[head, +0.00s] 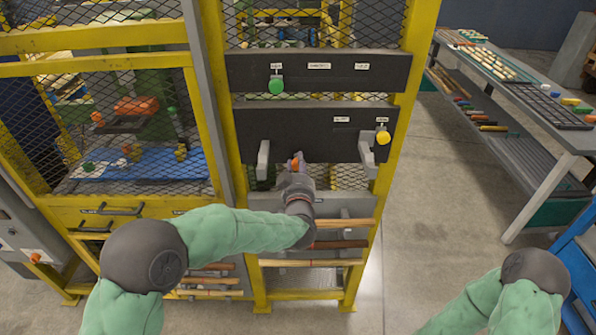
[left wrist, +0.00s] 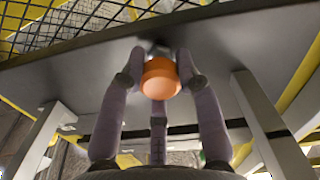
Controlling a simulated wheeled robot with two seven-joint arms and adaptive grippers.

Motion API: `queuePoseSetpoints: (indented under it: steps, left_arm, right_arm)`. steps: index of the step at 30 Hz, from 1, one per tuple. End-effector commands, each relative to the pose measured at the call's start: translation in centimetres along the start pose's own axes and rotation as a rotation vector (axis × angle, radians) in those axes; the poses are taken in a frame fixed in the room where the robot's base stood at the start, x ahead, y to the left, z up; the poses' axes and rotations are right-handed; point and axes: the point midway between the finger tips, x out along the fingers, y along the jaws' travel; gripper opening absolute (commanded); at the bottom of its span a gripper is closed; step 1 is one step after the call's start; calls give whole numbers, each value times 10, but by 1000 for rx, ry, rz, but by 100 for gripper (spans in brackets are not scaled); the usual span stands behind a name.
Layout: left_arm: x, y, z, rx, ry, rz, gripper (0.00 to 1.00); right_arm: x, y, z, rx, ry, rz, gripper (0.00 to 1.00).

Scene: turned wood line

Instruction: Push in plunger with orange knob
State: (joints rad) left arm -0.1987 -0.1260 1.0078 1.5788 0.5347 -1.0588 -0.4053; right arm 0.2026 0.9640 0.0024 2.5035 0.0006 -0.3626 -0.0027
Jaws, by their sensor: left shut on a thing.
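The orange knob (left wrist: 161,78) sits at the dark panel in the left wrist view, with the fingers of my left gripper (left wrist: 160,75) around it. In the head view the orange knob (head: 295,163) shows just past the fingertips of my left gripper (head: 294,172), at the lower edge of the lower dark panel (head: 300,122). The left gripper is shut on the knob. The plunger's shaft is mostly hidden behind the knob and fingers. My right gripper is out of view; only part of the right arm shows at the lower right.
Grey brackets (head: 263,160) (head: 366,156) stand out on both sides of the knob. A yellow knob (head: 382,137) and a green knob (head: 276,85) are on the panels. Wooden rods (head: 311,262) lie below. A bench (head: 535,100) stands at right; the floor between is clear.

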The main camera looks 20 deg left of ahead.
Motion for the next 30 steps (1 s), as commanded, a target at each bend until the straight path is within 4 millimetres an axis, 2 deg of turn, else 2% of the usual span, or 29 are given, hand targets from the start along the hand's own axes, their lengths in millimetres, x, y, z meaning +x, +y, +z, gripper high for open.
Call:
queuePoseSetpoints:
  steps: [5, 6, 8, 9, 20, 25, 30]
  left_arm:
    - [1, 0, -4, -2, 6, 0, 0]
    - [1, 0, -4, -3, 6, 0, 38]
    - [1, 0, -4, -3, 6, 0, 55]
    - [1, 0, -4, -3, 6, 0, 58]
    - [-3, 0, -3, -2, 4, 0, 58]
    - [-22, 1, -3, -3, 3, 1, 58]
    - [-56, 1, -3, -2, 4, 3, 58]
  right_arm:
    - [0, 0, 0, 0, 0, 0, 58]
    - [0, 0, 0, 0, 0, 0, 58]
    - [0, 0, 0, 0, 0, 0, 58]
    - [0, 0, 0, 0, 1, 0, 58]
    - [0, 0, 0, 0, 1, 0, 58]
    - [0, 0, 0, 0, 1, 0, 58]
    - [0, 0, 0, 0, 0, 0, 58]
